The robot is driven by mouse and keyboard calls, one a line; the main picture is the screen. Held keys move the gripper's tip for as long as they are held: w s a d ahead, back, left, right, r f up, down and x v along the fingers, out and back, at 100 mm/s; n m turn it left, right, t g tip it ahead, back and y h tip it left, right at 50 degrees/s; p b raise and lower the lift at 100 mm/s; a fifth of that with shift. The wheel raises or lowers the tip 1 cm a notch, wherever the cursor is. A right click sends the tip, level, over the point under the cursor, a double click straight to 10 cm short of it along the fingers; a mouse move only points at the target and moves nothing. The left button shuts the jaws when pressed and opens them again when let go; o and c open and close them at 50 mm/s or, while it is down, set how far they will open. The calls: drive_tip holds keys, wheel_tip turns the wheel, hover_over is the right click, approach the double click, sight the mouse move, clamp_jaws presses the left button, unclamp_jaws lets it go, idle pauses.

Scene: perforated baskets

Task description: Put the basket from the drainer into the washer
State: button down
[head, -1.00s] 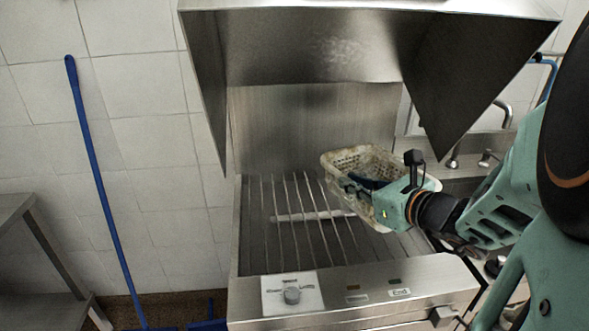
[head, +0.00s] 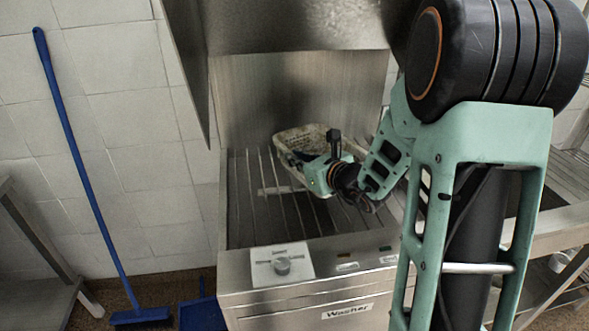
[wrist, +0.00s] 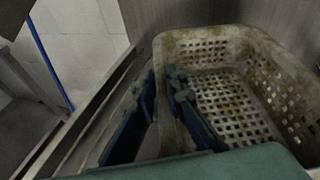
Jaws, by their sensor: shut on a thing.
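A dirty cream perforated basket (head: 293,138) is over the wire rack of the washer (head: 262,207), toward its right rear, under the raised hood. It also shows in the wrist view (wrist: 228,92), empty inside. My gripper (head: 312,165) is shut on the basket's near left wall. In the wrist view one blue finger of my gripper (wrist: 162,103) is outside the wall and the other is inside the basket. I cannot tell whether the basket rests on the rack or hangs just above it. My arm hides part of the basket's right side.
The steel hood (head: 290,28) hangs above the rack. A blue broom (head: 85,180) leans on the tiled wall at the left, beside a blue dustpan (head: 203,312). A steel table (head: 30,240) is at far left. The rack's left half is clear.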

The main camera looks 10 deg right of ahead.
drive_tip(key=shift+w+a+f, duration=0.15)
drive_tip(key=shift+f, duration=0.1)
wheel_tip(320, 180, down, 3)
drive_tip(key=shift+w+f+b, duration=0.1)
drive_tip(key=shift+b, duration=0.2)
drive_tip(key=c, duration=2)
unclamp_jaws()
drive_tip(key=v, duration=1.1)
drive_tip(key=shift+p, duration=0.4)
drive_tip(key=shift+s, duration=0.55)
drive_tip(key=shift+d, duration=0.2)
